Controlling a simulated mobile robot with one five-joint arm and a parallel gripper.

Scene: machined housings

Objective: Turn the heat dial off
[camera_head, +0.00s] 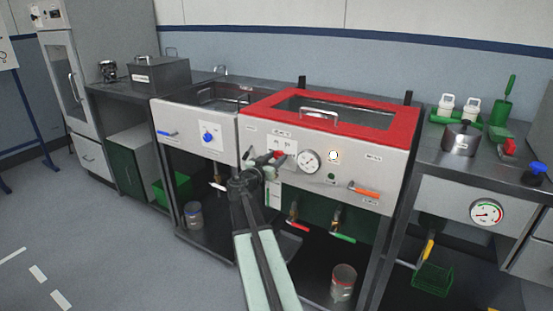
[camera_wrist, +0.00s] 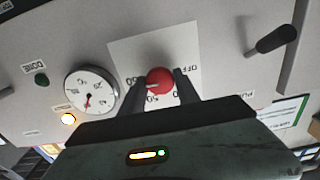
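The heat dial (camera_wrist: 160,78) is a round red knob on a white plate in the wrist view. Its pale pointer line points left, toward a number that looks like 80, away from the OFF label to its right. In the head view its red edge (camera_head: 279,153) shows beside my gripper (camera_head: 263,161), on the front of the red-topped tank (camera_head: 256,133). In the wrist view my gripper (camera_wrist: 159,80) has one dark finger on each side of the knob, very close. I cannot tell whether the fingers touch it.
A dark handle (camera_wrist: 272,41) sticks out at upper right. An orange-handled lever (camera_head: 364,189) projects from the tank front. Open floor lies at left.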

